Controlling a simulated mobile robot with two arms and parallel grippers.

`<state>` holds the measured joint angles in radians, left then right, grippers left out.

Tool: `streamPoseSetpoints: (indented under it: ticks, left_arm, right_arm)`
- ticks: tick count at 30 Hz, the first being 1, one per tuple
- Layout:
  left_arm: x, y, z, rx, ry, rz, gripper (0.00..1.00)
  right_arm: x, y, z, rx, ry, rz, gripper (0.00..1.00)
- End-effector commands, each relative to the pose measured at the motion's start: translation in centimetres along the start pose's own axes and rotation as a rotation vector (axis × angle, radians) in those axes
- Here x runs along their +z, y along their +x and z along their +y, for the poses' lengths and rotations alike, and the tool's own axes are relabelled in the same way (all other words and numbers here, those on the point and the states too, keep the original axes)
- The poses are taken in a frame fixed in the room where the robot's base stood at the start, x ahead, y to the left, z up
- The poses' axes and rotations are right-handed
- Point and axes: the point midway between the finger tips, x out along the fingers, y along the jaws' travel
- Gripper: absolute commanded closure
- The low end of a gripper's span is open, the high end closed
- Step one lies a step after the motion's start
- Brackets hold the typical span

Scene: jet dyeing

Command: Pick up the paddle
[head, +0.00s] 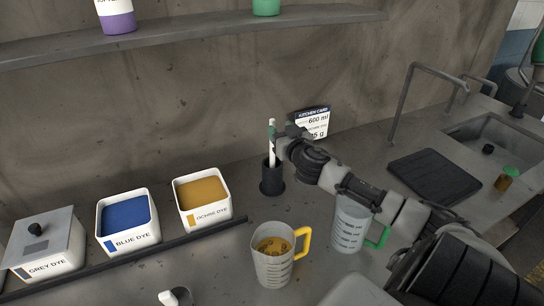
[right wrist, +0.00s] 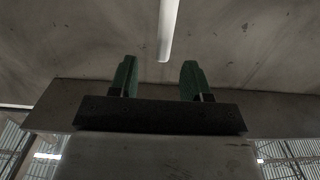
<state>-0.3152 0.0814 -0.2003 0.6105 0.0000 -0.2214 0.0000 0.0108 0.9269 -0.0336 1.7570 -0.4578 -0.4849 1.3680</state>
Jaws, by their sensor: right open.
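A white stick (right wrist: 168,30), probably the paddle, comes down from the top edge towards the gap between the fingertips. My left gripper is not in view.
A kitchen card (head: 312,122) stands behind the gripper. A yellow-handled jug (head: 272,268) and a green-handled jug (head: 350,228) stand in front. Blue dye (head: 128,236), ochre dye (head: 204,213) and lidded grey dye (head: 50,262) bins are at left. A dark mat (head: 436,178) lies by the sink.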

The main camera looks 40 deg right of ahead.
Motion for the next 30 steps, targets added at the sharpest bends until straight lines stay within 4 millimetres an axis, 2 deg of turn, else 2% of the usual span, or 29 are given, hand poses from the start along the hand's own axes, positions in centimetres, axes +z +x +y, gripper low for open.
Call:
streamPoseSetpoints:
  ticks: [5, 8, 13, 19, 28, 29, 30]
  left_arm:
    - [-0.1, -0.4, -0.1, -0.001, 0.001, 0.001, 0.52]
    - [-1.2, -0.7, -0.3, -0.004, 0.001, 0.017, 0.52]
    - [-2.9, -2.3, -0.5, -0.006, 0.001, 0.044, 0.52]
    - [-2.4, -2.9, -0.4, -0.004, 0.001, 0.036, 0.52]
    - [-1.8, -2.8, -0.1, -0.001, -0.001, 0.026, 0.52]
    - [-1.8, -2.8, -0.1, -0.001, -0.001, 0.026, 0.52]
    - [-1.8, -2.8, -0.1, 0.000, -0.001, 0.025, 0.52]
  right_arm:
    - [-0.1, 1.4, 0.0, 0.001, 0.000, 0.000, 0.52]
    - [-0.2, 1.9, -0.1, 0.000, 0.000, 0.000, 0.52]
    - [-0.9, 4.0, -0.3, 0.002, -0.001, 0.001, 0.52]
    - [-0.6, 6.2, -0.3, 0.002, 0.000, 0.000, 0.52]
    - [-0.3, 6.7, -0.4, 0.000, -0.001, -0.001, 0.52]
    - [-0.3, 6.7, -0.4, 0.000, -0.001, -0.001, 0.54]
    - [-0.3, 6.7, -0.4, 0.000, -0.001, -0.001, 0.60]
